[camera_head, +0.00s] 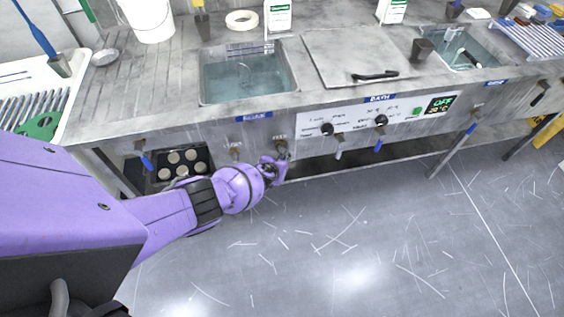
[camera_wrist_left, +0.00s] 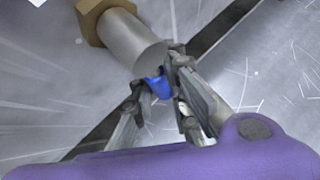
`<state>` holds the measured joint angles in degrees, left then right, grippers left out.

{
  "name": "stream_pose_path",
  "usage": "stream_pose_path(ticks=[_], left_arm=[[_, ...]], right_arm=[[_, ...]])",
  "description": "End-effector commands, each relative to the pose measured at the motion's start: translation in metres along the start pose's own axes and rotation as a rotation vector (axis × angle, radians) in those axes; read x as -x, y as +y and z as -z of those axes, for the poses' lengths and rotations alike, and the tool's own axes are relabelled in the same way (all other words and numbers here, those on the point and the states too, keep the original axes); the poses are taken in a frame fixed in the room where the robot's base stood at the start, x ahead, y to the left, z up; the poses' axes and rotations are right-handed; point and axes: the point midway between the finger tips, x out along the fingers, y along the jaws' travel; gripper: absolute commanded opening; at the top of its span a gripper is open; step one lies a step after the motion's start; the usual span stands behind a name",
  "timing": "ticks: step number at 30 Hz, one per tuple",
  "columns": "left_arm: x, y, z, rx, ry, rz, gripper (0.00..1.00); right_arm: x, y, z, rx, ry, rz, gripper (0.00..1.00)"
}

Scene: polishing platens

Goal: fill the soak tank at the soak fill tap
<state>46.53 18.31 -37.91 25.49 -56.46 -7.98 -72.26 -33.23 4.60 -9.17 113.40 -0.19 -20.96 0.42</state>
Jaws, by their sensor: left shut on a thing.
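The soak tank (camera_head: 205,88) is a steel basin set in the bench with clear bluish liquid in it; the blue label (camera_head: 254,116) sits on the front edge below it. Two brass-fitted taps stick out of the panel under it, the left tap (camera_head: 235,153) and the right tap (camera_head: 281,147). My left gripper (camera_head: 275,168) is at the right tap. In the left wrist view, my left gripper (camera_wrist_left: 160,92) is shut on the tap's blue lever (camera_wrist_left: 156,86), below the grey tap body (camera_wrist_left: 133,42) and brass nut (camera_wrist_left: 97,14). My right gripper is out of view.
Black knobs and an OFF display (camera_head: 440,104) are on the panel to the right. The floor (camera_head: 360,230) in front is clear.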

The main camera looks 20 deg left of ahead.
Motion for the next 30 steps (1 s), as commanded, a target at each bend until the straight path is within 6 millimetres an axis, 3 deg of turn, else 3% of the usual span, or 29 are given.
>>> stream_pose_path(ticks=[14, 15, 18, 30], left_arm=[[0.0, 0.0033, -0.0019, -0.01, 0.001, -0.009, 0.0], [0.0001, 0.0033, -0.0018, -0.009, 0.001, -0.009, 0.2], [0.0001, 0.0031, -0.0013, -0.008, 0.001, -0.008, 0.33], [0.0007, 0.0016, -0.0003, -0.007, 0.001, -0.005, 0.34]], right_arm=[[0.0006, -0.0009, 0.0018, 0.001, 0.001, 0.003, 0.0], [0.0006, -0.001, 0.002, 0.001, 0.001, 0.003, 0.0], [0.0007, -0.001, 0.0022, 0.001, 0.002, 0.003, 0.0], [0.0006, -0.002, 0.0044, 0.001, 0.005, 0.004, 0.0]])
